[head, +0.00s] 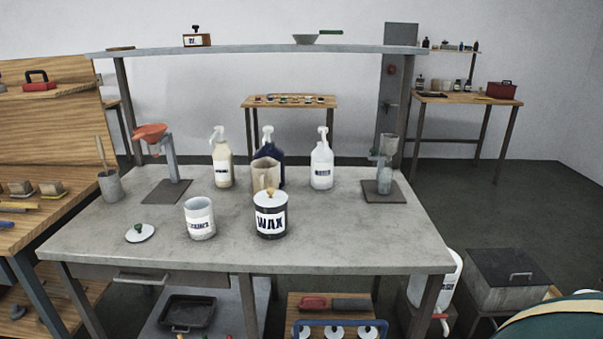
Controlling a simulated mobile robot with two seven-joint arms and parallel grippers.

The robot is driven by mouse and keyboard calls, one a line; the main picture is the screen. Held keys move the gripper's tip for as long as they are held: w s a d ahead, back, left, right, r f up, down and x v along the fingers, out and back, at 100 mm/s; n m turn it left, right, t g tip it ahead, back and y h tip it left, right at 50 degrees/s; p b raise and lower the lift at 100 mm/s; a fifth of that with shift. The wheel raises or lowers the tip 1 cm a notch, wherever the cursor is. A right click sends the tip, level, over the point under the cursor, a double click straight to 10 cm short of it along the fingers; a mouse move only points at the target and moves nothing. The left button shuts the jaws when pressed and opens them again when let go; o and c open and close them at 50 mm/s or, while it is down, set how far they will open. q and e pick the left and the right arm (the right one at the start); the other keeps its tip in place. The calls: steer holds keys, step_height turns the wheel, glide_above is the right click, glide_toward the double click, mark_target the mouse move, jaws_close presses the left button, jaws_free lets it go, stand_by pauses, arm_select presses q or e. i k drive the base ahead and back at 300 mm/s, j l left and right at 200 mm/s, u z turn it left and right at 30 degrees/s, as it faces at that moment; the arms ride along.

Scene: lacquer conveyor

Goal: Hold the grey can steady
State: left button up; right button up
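A light grey open can (200,222) with a white label stands upright on the front part of the grey workbench (330,240). Its label is too small to read surely. Neither of my grippers is in view, and nothing touches the grey can.
Behind the cans stand a beige jug (265,175) and several spray bottles (321,165). A red funnel on a stand (150,133) and a grey pot with a stick (110,186) are at the left. The bench's front right is clear. A raised shelf (250,49) spans the back.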

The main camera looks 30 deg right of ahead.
mark_target(270, 197)
steer(key=l+u, duration=0.15)
steer(key=l, duration=0.4)
steer(key=k+l+u, duration=0.1)
steer(key=l, duration=0.4)
steer(key=k+l, duration=0.1)
steer(key=l, duration=0.45)
steer(key=k+l, duration=0.1)
steer(key=l, duration=0.4)
steer(key=k+l+u, duration=0.1)
steer(key=l, duration=0.45)
steer(key=k+l, duration=0.1)
steer(key=l, duration=0.4)
